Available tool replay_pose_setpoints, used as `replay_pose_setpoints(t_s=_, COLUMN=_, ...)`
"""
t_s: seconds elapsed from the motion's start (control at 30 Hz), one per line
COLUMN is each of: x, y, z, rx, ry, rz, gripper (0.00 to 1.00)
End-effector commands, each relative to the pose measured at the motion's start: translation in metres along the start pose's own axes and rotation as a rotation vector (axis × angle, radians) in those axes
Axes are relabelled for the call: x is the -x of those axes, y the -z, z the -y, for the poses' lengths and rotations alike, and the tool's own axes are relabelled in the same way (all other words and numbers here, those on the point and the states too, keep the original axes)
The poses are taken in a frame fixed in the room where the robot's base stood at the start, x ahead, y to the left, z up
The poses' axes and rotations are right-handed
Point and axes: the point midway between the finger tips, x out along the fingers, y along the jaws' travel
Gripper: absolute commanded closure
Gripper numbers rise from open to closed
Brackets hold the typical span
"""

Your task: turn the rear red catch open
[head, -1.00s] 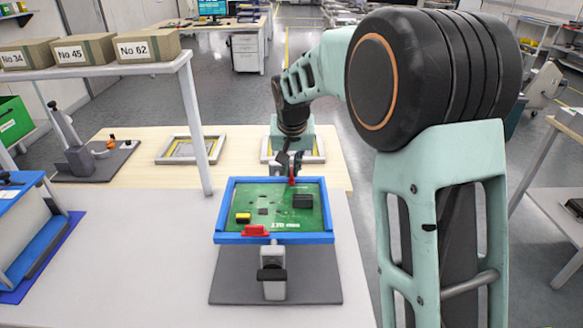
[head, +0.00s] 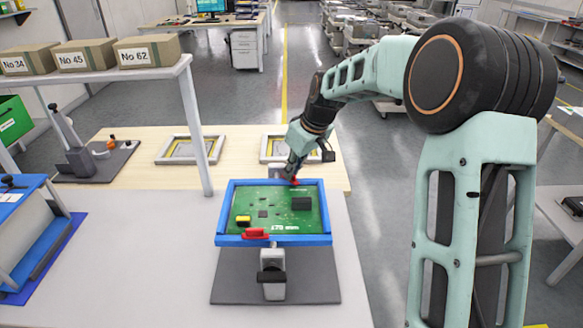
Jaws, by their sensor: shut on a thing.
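The rear red catch (head: 294,182) is at the far edge of the blue frame (head: 225,207), mostly hidden by my gripper. My gripper (head: 291,177) reaches down from the upper right and is shut on this catch. The front red catch (head: 256,233) sits on the near edge of the blue frame. A green circuit board (head: 279,218) with black and yellow parts lies inside the frame. The frame stands on a grey stand (head: 273,275) with a dark base plate. I cannot tell exactly how far the rear catch is turned.
Two flat grey-and-yellow frames lie on the wooden table behind, one at left (head: 186,150) and one partly behind my gripper (head: 276,149). A shelf with numbered boxes (head: 147,50) stands at left. A blue fixture (head: 30,225) is at the left edge.

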Motion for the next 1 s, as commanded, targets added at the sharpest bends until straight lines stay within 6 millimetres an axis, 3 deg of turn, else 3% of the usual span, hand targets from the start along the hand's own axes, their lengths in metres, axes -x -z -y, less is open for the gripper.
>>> replay_pose_setpoints(t_s=0.6, x=0.0016, y=0.0022, z=-0.0042, rx=0.52, ry=0.216, rz=-0.001, gripper=1.0)
replay_pose_setpoints(t_s=1.0, x=0.0004, y=0.0025, z=-0.0048, rx=0.72, ry=0.297, rz=0.0, gripper=1.0)
